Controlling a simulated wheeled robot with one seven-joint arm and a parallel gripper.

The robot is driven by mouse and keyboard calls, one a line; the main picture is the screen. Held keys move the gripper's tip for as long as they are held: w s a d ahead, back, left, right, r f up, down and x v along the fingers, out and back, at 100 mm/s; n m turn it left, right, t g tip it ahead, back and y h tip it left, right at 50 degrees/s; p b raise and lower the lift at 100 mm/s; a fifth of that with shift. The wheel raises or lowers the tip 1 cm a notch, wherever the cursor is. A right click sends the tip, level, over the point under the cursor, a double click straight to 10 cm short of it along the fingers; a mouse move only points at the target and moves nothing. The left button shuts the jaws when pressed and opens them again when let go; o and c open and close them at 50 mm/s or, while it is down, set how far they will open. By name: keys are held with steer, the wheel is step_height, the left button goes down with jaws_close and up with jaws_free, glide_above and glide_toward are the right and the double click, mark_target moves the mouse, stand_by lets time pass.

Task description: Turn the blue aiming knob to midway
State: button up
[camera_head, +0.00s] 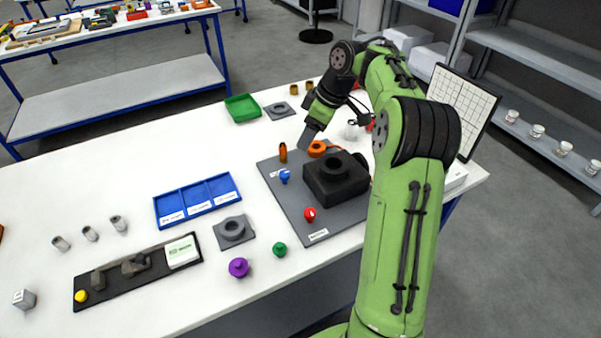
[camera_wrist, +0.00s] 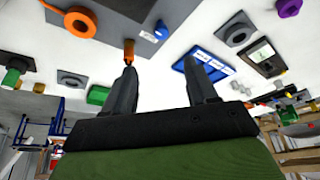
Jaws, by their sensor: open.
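The blue aiming knob (camera_head: 284,175) stands on the left part of a dark grey base plate (camera_head: 325,219), beside a black block with a round top (camera_head: 336,178). It also shows in the wrist view (camera_wrist: 160,29), near the top edge, small and beyond the fingertips. Its exact turn angle is too small to read. My gripper (camera_head: 304,142) is above the back of the plate, apart from the knob. In the wrist view its two fingers (camera_wrist: 160,68) are spread with nothing between them. A brown-orange upright cylinder (camera_head: 283,153) stands close to the gripper, behind the knob.
A red knob (camera_head: 310,214) and an orange ring (camera_head: 317,148) are on the plate. A blue tray (camera_head: 197,200), grey ring block (camera_head: 234,232), purple knob (camera_head: 238,267) and green knob (camera_head: 279,249) lie left and front. A green bin (camera_head: 242,108) is behind. White table is clear between.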

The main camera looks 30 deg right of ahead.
mark_target(284, 173)
steer(key=b+x, duration=0.5)
steer(key=x, duration=1.1)
steer(key=shift+a+r+b, duration=0.1)
steer(key=shift+a+b, duration=0.05)
steer(key=shift+b, duration=0.15)
steer(key=shift+r, duration=0.1)
steer(key=c, duration=1)
steer(key=shift+m, duration=0.3)
